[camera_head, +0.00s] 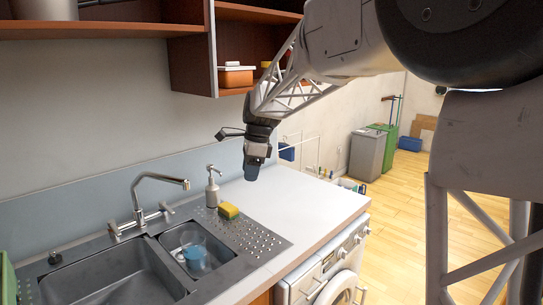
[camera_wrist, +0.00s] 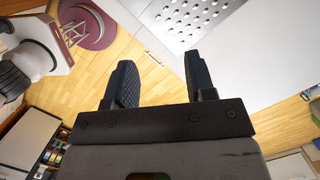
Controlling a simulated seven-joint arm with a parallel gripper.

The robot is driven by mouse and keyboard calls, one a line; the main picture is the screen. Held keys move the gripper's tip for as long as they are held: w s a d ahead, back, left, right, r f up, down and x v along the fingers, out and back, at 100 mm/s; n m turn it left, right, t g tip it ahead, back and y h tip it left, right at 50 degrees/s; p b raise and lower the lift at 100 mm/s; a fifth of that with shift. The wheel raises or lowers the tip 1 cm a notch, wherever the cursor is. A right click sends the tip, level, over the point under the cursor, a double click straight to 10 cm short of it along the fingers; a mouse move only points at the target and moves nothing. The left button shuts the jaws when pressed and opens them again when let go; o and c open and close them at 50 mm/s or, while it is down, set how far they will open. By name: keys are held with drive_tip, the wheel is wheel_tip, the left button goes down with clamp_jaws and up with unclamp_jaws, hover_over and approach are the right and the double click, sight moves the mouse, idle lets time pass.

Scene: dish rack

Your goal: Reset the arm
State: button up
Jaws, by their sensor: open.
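My gripper (camera_wrist: 160,78) is open, with its two dark fingers apart and nothing between them in the wrist view. In the head view my gripper (camera_head: 251,172) hangs above the white worktop, to the right of the soap dispenser. My arm reaches in from the upper right. The wrist view looks down past the fingers to the wooden floor, the worktop edge and part of the perforated drainer (camera_wrist: 190,22).
The sink (camera_head: 110,278) has a small basin with a blue-tinted container (camera_head: 195,257). A tap (camera_head: 150,190), soap dispenser (camera_head: 212,187) and yellow sponge (camera_head: 228,211) stand nearby. Shelves (camera_head: 100,30) are above. The worktop (camera_head: 300,205) is clear on the right.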

drive_tip(key=s+d+n+t+h, duration=0.1)
drive_tip(key=s+d+n, duration=0.3)
drive_tip(key=s+d, duration=0.55)
drive_tip(key=s+d+n+t, duration=0.1)
drive_tip(key=s+d+n, duration=0.3)
drive_tip(key=s+d, duration=0.55)
drive_tip(key=s+d+f+n, duration=0.2)
drive_tip(key=s, duration=0.6)
drive_tip(key=s+d+f+n+h, duration=0.1)
drive_tip(key=s+f+n, duration=0.2)
drive_tip(key=s, duration=0.4)
drive_tip(key=s+d+f+n+t, duration=0.1)
drive_tip(key=s+d+f+n, duration=0.1)
drive_tip(key=s, duration=0.6)
drive_tip(key=shift+s+d+f+n+h, duration=0.3)
drive_tip(key=shift+s+f+n, duration=0.05)
drive_tip(key=shift+f+n, duration=0.1)
